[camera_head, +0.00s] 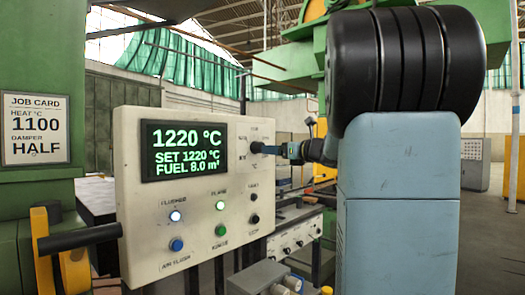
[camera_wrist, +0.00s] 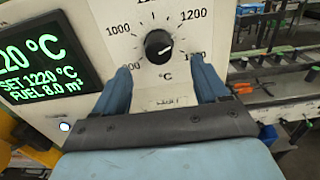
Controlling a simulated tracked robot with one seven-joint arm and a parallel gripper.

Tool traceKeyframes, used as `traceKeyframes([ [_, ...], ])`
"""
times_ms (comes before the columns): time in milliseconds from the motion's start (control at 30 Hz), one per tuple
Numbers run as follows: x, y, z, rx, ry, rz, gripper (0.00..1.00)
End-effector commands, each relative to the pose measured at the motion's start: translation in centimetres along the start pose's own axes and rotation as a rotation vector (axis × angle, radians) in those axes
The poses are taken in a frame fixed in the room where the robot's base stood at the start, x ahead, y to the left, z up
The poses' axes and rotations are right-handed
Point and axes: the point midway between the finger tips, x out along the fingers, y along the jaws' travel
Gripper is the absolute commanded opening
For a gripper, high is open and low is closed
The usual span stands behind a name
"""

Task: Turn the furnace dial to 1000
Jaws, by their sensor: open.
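The furnace dial (camera_wrist: 158,46) is a round black knob on the cream control panel (camera_head: 140,195). Its pale mark points right and slightly up, between 1200 and the lower right number, which a finger partly hides. The 1000 label (camera_wrist: 118,31) is at the dial's upper left. The display (camera_head: 186,150) reads 1220 °C, SET 1220 °C and FUEL 8.0 m³. My gripper (camera_wrist: 160,66) is open, one blue finger on each side below the knob, with visible gaps.
A job card (camera_head: 35,129) at left reads HEAT 1100 °C and DAMPER HALF. A black-handled lever (camera_head: 80,238) on a yellow bracket stands left of the panel. Blue and green buttons, lamps and small black knobs are lower on the panel. A bench with tools (camera_wrist: 275,88) lies right.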

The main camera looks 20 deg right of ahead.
Motion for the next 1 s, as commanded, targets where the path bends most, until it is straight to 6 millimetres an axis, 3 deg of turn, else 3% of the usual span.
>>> traceKeyframes([
  [200, 3.7, 0.0, 0.0, 0.001, 0.000, 0.002, 0.73],
  [400, 5.9, 0.0, 0.0, 0.000, 0.000, 0.001, 0.73],
  [833, 6.7, 0.0, 0.0, 0.000, 0.000, 0.000, 0.73],
  [1000, 6.7, 0.0, 0.0, 0.000, 0.000, 0.000, 0.58],
])
